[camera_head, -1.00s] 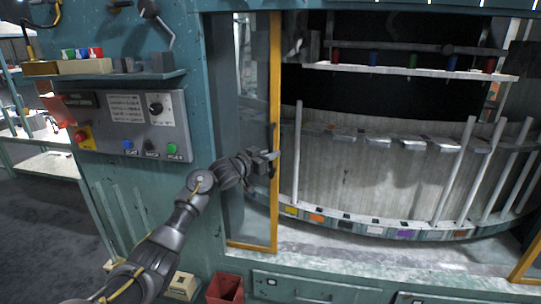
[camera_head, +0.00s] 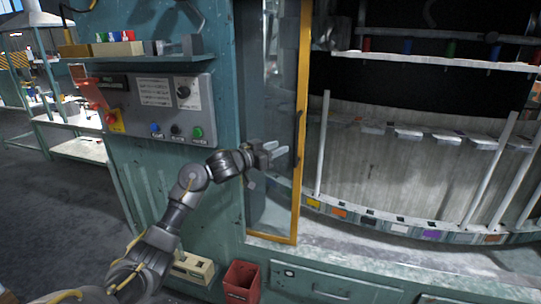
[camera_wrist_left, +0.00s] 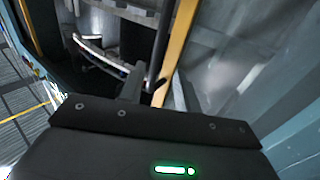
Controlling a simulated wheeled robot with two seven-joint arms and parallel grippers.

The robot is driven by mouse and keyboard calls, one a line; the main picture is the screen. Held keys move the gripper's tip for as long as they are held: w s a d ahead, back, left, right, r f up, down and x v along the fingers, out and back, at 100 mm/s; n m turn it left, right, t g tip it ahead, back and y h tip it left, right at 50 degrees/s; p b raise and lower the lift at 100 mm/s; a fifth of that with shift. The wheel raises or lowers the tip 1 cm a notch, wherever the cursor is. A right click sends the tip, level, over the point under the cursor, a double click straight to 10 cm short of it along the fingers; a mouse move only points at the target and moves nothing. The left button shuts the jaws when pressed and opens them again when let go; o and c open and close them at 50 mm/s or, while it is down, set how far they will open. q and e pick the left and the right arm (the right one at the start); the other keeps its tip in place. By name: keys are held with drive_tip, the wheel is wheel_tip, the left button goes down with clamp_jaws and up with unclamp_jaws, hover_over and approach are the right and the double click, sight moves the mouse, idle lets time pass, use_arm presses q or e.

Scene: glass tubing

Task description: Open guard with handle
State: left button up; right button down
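The guard is a glass panel with a yellow frame (camera_head: 303,90), standing at the left side of the machine's opening. Its dark upright handle (camera_head: 298,130) is on the yellow post. The frame (camera_wrist_left: 175,50) and dark handle (camera_wrist_left: 160,42) also show in the left wrist view. My left gripper (camera_head: 279,153) is in front of the glass, just left of the handle and apart from it. Its two pale fingers are spread with nothing between them. In the wrist view, part of a finger shows beyond the dark gripper body. My right gripper is out of view.
A control panel (camera_head: 160,105) with buttons is on the teal wall at the left, under a shelf (camera_head: 135,58) with small boxes. A red bin (camera_head: 241,282) stands below. Right of the yellow post, the opening shows white rods and a curved rack (camera_head: 385,225).

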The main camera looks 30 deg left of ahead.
use_arm(q)
drive_tip(key=shift+v, duration=1.15)
